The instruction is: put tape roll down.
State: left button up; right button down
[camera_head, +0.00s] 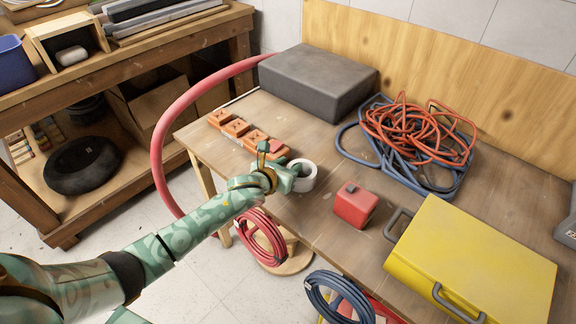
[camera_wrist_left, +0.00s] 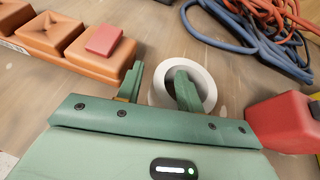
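The white tape roll (camera_head: 308,179) is on the wooden table (camera_head: 330,235), between the orange blocks and the red box. It also shows in the left wrist view (camera_wrist_left: 209,83) as a ring with its hole facing up. My left gripper (camera_head: 277,166) is at the roll's left side. In the left wrist view its fingers (camera_wrist_left: 160,78) are apart. One finger overlaps the roll's hole and the other is outside its left wall, with a visible gap between finger and wall. Part of the roll is hidden behind my gripper. My right gripper is not in view.
Orange blocks (camera_head: 235,128) line the table's left side, with a small red block on the nearest. A red box (camera_head: 355,204) is right of the roll, beyond it a yellow case (camera_head: 470,262).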

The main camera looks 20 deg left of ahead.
pick_arm(q)
jog(key=shift+s+r, duration=0.15)
jog(key=shift+r, duration=0.05)
jog(key=p+v, duration=0.4)
jog(key=v, duration=0.7)
jog(key=shift+s, duration=0.3)
jog(key=shift+a, duration=0.15)
